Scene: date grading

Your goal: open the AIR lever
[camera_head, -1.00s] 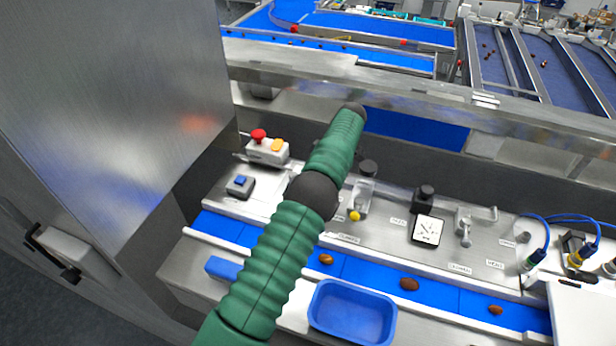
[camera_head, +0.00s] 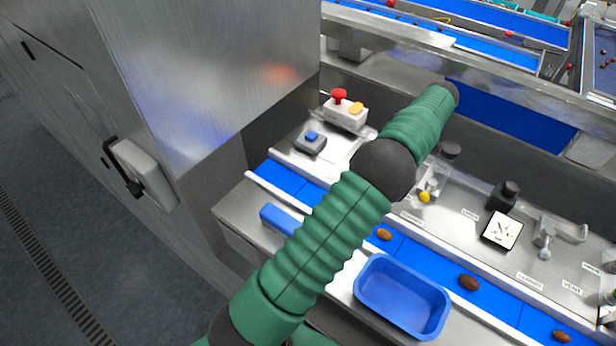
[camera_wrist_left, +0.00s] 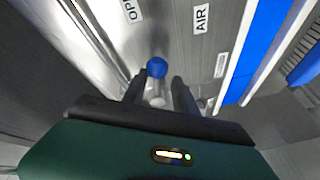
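In the left wrist view a lever with a blue ball knob (camera_wrist_left: 157,67) and a metal stem stands on the steel panel beside the AIR label (camera_wrist_left: 201,18). The label starting with "OP" (camera_wrist_left: 130,10) is to its left. My left gripper (camera_wrist_left: 158,88) has its two dark fingers apart, with the knob and stem showing between them; I cannot tell whether they touch. In the head view my green left arm (camera_head: 335,235) crosses the panel; its gripper and the blue knob are not visible there. My right gripper is not in view.
A yellow-knobbed valve (camera_head: 425,197) and a gauge (camera_head: 502,230) lie right of my arm. A red-button box (camera_head: 345,110) and blue-button box (camera_head: 311,141) stand left. A blue tray (camera_head: 375,302) is in front of the belt (camera_head: 505,306) carrying dates. A steel cabinet (camera_head: 200,60) rises at left.

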